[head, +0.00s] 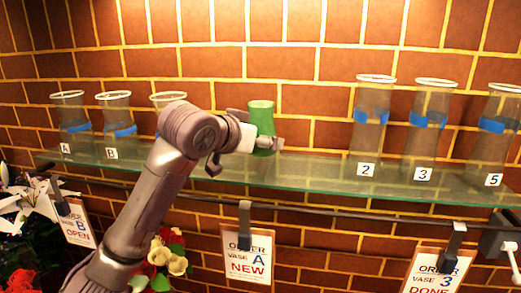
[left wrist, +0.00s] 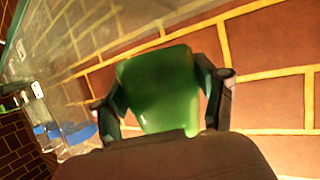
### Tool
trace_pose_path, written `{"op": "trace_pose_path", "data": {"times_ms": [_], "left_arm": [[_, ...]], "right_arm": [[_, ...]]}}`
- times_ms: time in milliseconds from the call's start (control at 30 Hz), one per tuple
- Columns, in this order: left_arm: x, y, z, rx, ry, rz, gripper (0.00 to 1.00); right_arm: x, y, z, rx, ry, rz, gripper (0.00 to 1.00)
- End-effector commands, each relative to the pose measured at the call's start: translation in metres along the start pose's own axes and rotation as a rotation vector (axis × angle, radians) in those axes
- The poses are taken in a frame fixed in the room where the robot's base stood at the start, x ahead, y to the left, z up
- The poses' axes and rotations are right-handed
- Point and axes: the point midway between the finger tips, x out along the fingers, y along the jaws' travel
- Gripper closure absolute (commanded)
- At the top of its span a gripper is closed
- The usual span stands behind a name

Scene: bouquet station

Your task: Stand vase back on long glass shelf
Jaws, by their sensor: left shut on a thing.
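My left gripper (head: 262,145) is shut on a green vase (head: 262,117), which is upright or nearly so in front of the brick wall. In the left wrist view the green vase (left wrist: 160,88) sits between the two fingers (left wrist: 165,100), one on each side. The long glass shelf (head: 315,172) runs across behind my arm. The vase's base is near the shelf's level; I cannot tell whether it touches the glass. My right gripper is not in view.
Clear vases with blue bands stand on the shelf: A (head: 70,115), B (head: 117,115) and one partly hidden (head: 168,102) at left; 2 (head: 370,120), 3 (head: 428,120) and 5 (head: 495,125) at right. Bare glass lies between the groups. Order cards (head: 247,256) hang below.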

Motion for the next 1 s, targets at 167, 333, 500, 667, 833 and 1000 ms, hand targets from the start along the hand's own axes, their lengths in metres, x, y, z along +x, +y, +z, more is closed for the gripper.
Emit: {"op": "trace_pose_path", "data": {"times_ms": [167,333,500,667,833,1000], "left_arm": [[0.006,-0.001,0.017,-0.002,-0.001,0.002,0.91],[0.013,-0.001,0.033,0.000,0.004,0.000,0.91],[0.015,-0.001,0.035,0.001,0.006,0.000,0.91],[0.015,0.000,0.037,0.001,0.005,0.000,0.91],[0.016,-0.001,0.039,0.000,-0.001,0.000,0.07],[0.016,-0.001,0.039,0.000,-0.001,0.000,0.04]], "right_arm": [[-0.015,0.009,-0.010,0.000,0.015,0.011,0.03],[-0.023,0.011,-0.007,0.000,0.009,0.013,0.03],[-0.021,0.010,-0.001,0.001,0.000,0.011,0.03],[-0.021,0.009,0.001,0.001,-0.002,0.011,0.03],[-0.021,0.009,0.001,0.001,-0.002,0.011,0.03],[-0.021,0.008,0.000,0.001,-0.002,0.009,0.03]]}}
